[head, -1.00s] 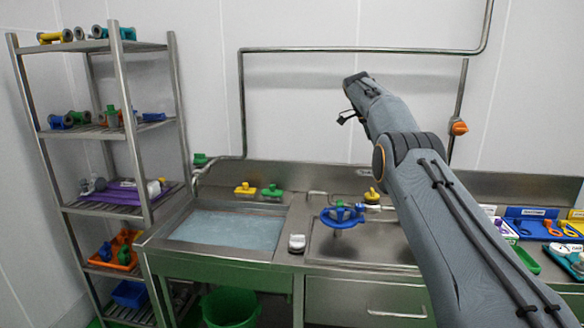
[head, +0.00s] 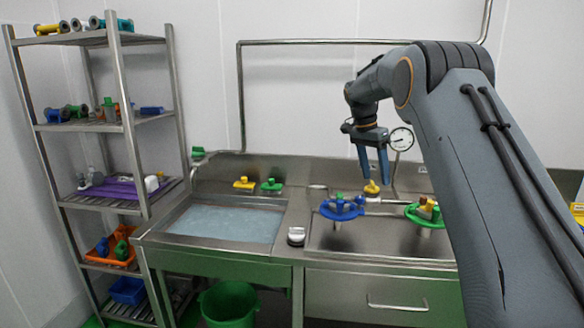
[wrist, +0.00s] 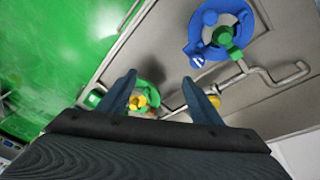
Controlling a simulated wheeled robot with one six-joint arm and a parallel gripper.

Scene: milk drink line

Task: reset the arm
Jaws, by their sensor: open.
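My gripper (head: 373,166) hangs from my arm with its fingers pointing down, above the right part of the steel counter. Its two fingers are apart and nothing is between them. In the wrist view the gripper (wrist: 165,92) shows its fingers spread, with the counter and valve parts lying beyond them. My arm folds in from the right side of the head view and covers the right part of the counter.
A blue wheel (head: 342,209) and a green wheel (head: 427,214) stand on the counter below. A round gauge (head: 401,139) is beside the gripper. A water-filled sink (head: 225,223) and a steel shelf (head: 160,203) stand left. Free air lies left of the gripper.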

